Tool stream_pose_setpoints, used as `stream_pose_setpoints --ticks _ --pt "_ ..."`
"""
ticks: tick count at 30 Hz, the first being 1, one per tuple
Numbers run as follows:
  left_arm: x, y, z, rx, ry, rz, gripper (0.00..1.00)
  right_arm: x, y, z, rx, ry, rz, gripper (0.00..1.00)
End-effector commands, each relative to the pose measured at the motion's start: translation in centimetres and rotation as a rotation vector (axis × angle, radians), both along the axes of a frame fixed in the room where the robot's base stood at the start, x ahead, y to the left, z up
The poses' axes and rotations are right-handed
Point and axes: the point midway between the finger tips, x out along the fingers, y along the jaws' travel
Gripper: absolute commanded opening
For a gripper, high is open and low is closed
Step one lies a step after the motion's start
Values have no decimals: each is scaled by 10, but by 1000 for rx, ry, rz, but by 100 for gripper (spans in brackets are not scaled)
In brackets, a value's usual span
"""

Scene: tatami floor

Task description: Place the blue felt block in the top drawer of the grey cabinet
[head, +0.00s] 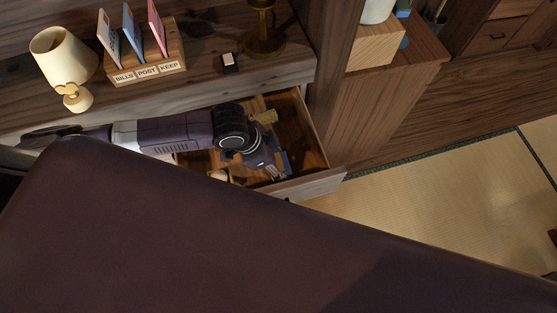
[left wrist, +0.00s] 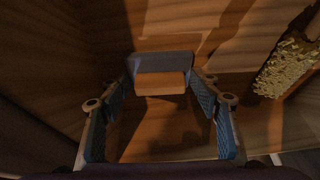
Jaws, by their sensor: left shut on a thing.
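My left gripper (head: 273,166) is inside the open drawer (head: 318,184) of the grey-brown wooden cabinet, with its fingers pointing down. It is shut on the blue felt block (left wrist: 160,62), which sits between the fingertips in the left wrist view. In the head view a small blue patch of the block (head: 285,164) shows beside the fingers, near the drawer front. The wooden drawer bottom lies below it; whether the block touches it, I cannot tell. My right gripper is not in view.
A pale, rough-faced item (left wrist: 287,68) lies in the drawer; it also shows in the head view (head: 265,117). A small lamp (head: 64,58), a letter rack (head: 145,65) and a dark stand (head: 265,40) stand on the top above.

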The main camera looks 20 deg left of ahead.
Motion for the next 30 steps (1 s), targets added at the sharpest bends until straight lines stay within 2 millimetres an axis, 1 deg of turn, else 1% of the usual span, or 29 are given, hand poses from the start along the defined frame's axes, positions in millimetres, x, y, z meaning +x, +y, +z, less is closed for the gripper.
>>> stream_pose_setpoints --ticks 6,7,11,19,23,26,30 --pt "0 0 -3 -1 1 1 34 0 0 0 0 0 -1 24" --pt "0 0 -2 0 0 0 60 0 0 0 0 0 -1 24" --pt "0 0 -2 0 0 0 75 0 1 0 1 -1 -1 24" --pt "0 0 -2 0 0 0 75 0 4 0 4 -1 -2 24" --pt "0 2 5 0 -2 1 75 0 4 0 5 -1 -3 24" --pt "-3 7 19 0 -2 1 75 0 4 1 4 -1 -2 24" --pt "-9 16 47 0 -4 0 75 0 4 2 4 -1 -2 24"
